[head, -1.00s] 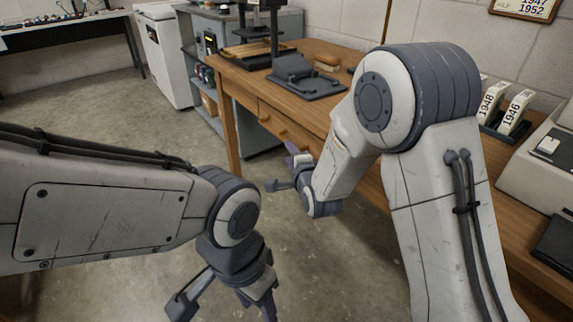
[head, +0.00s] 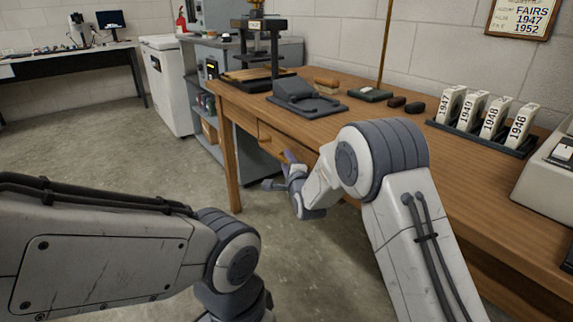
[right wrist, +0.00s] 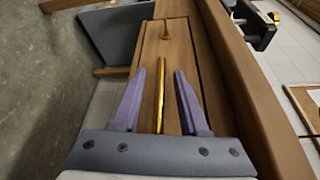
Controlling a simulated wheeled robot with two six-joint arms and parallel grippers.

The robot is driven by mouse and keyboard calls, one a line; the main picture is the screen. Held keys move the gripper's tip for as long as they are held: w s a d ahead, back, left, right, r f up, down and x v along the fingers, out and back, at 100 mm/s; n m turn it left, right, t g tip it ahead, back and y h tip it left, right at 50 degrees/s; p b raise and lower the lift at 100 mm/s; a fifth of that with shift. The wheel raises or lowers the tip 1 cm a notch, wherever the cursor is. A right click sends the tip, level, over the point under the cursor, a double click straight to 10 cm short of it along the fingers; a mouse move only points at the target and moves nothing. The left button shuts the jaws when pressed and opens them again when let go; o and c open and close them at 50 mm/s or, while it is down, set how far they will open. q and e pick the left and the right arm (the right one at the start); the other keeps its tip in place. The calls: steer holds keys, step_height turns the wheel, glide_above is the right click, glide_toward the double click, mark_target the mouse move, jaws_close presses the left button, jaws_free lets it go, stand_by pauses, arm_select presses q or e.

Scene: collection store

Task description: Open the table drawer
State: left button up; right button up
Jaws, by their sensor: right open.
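The wooden table (head: 345,125) has a drawer (head: 274,143) in its long side, seen partly behind my right gripper. The drawer front (right wrist: 182,55) looks flush with the table in the right wrist view. A round knob (right wrist: 166,30) is on it, and a golden bar-like pull (right wrist: 161,88) shows nearer. My right gripper (head: 281,171) is open close in front of the drawer. In the right wrist view its two purple fingers (right wrist: 159,75) stand on either side of the golden pull; I cannot tell whether they touch it. My left gripper is below the head view's edge.
A black press (head: 262,45) and a dark grey device (head: 305,100) stand on the table. A rack of numbered white holders (head: 485,137) and a beige machine (head: 545,175) are to the right. Grey shelving (head: 215,110) stands beyond the table. The floor (head: 130,150) at left is clear.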

steer(key=shift+w, duration=0.2)
jaws_close()
stand_by(1.4)
